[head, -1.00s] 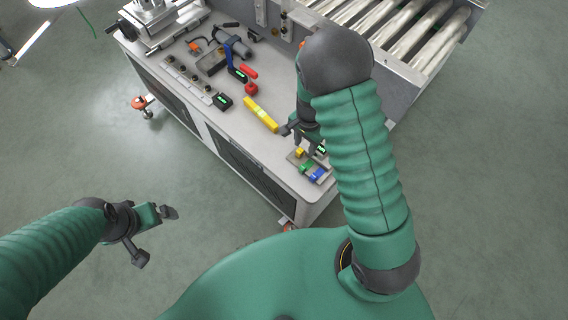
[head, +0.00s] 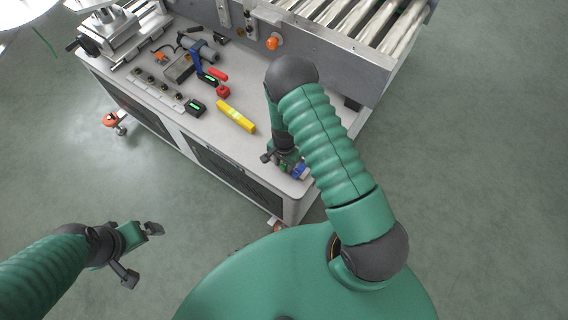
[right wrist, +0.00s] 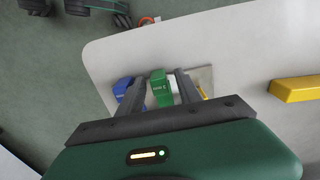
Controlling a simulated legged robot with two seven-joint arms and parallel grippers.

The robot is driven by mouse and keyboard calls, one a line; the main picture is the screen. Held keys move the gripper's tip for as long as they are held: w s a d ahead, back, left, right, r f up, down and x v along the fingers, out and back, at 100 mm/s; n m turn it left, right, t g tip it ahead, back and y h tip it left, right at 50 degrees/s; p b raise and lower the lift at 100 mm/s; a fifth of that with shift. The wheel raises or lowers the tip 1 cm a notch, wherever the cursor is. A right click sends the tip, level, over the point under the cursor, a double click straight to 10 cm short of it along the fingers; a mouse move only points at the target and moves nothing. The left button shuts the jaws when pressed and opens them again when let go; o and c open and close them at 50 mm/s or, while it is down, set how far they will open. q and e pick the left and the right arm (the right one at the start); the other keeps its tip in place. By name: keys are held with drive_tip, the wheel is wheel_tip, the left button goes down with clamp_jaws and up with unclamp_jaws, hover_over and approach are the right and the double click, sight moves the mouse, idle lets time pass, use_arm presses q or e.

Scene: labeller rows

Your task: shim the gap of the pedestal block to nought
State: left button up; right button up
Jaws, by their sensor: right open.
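Small coloured blocks, likely shims, sit on a grey plate (right wrist: 206,75) at the bench's near corner. In the right wrist view these are a blue block (right wrist: 122,88), a green block (right wrist: 160,92) and a partly hidden yellow block (right wrist: 203,92). My right gripper (right wrist: 160,78) is open, its fingers either side of the green block; I cannot tell if they touch it. In the head view the right gripper (head: 285,167) hides most of the blocks, but the blue one (head: 299,171) shows. My left gripper (head: 141,254) is open and empty off the bench. I cannot tell which thing is the pedestal block.
A yellow level (head: 236,116) lies mid-bench. Near it are a dark box with a green display (head: 195,107), a red-capped piece (head: 223,90) and a blue-handled tool (head: 200,62). A roller conveyor (head: 345,20) stands behind. Bench space in front of the level is clear.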

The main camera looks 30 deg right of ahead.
clamp_jaws()
drive_tip(key=shift+w+r, duration=0.1)
idle(1.2)
